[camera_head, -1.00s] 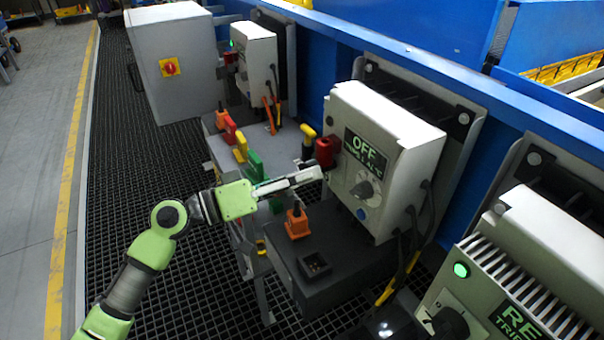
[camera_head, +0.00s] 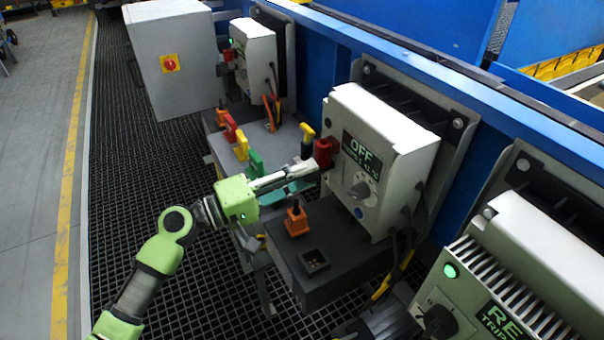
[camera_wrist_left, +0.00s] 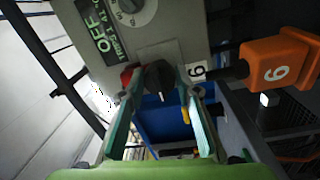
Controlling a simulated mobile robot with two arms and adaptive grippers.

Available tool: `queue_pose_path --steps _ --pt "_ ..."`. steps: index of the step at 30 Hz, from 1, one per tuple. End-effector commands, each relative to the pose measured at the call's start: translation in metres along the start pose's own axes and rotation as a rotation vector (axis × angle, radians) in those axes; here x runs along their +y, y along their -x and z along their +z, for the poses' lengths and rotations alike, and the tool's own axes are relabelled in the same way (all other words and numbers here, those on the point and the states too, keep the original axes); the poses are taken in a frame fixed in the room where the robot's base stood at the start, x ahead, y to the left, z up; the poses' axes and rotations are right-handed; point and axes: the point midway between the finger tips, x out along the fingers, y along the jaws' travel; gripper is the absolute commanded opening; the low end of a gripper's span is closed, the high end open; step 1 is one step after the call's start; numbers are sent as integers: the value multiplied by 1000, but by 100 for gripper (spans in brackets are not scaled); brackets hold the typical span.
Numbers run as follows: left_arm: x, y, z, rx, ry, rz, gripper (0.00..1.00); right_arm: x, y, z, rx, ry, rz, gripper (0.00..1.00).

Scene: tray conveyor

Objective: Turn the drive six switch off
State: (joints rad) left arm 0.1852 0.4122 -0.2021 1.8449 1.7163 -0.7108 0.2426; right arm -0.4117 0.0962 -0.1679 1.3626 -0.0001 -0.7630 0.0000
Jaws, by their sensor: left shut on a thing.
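The drive six unit (camera_head: 398,150) is a pale box on the blue frame, with a display (camera_head: 359,152) reading OFF. A round grey dial (camera_head: 359,190) is below the display; it also shows in the wrist view (camera_wrist_left: 133,10). My left gripper (camera_head: 318,170) is at the unit's left side, below a red part (camera_head: 325,153). In the left wrist view its two fingers (camera_wrist_left: 160,88) stand on either side of a black switch knob (camera_wrist_left: 158,74), shut on it. My right gripper is not in view.
An orange tagged part (camera_head: 296,220) stands on the dark shelf below the unit, close under my gripper. Red, yellow and green handles (camera_head: 240,147) line the grey shelf behind. Another drive unit (camera_head: 520,265) is at the right front.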

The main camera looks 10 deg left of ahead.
Motion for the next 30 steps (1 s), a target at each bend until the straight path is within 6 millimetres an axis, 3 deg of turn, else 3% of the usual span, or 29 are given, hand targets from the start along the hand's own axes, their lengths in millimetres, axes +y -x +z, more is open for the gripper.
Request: queue_pose_path --steps 13,14,15,16,26,30 --pt "-1 0 -1 3 14 0 9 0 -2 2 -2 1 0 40" --pt "-1 0 -1 3 14 0 33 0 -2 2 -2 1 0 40" --pt "-1 0 -1 3 14 0 43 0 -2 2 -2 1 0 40" --pt "-1 0 -1 3 14 0 47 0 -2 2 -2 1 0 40" --pt "0 1 0 2 12 0 47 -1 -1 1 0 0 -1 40" --pt "-1 12 0 2 12 -3 47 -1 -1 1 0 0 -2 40"
